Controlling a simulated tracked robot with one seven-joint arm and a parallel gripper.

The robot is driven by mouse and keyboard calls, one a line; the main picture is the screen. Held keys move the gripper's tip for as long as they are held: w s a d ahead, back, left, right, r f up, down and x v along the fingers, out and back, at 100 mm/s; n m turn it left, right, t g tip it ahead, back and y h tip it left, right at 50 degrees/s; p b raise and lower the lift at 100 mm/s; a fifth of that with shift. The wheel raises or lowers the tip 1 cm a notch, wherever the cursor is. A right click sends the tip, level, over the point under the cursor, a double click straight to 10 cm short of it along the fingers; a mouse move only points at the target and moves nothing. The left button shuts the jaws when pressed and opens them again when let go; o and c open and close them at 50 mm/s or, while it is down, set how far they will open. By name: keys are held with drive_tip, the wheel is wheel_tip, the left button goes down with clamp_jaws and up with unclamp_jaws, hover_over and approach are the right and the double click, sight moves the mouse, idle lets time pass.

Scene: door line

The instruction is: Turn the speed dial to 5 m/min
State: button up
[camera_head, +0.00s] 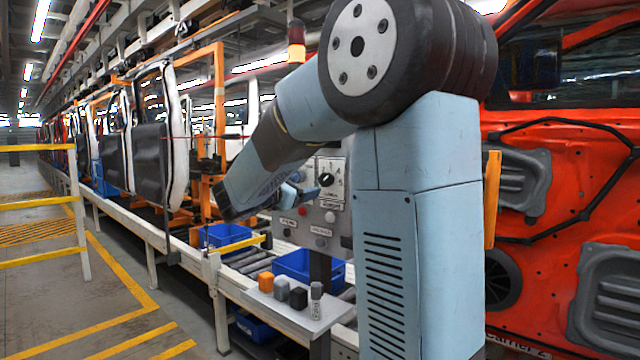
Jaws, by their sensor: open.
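The speed dial (326,180) is a black knob on a pale scale plate, on the grey control panel (330,228) in the middle of the picture. Its scale is too small to read, so I cannot tell its setting. My gripper (306,192) is open and empty, just left of the dial and pointing toward it. It looks close, but I cannot tell whether it touches the knob. My own arm hides the right side of the panel and part of the gripper.
Below the panel, a shelf (300,316) carries several small blocks, one orange (265,281), and a small bottle (316,298). Blue bins (295,267) stand behind. A signal lamp (296,42) rises above. An orange-red door (560,220) fills the right. Open floor lies left, beyond a yellow-topped railing (78,205).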

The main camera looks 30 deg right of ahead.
sight(324, 181)
drive_tip(key=x, duration=0.9)
drive_tip(key=shift+w+d, duration=0.1)
drive_tip(key=shift+d, duration=0.15)
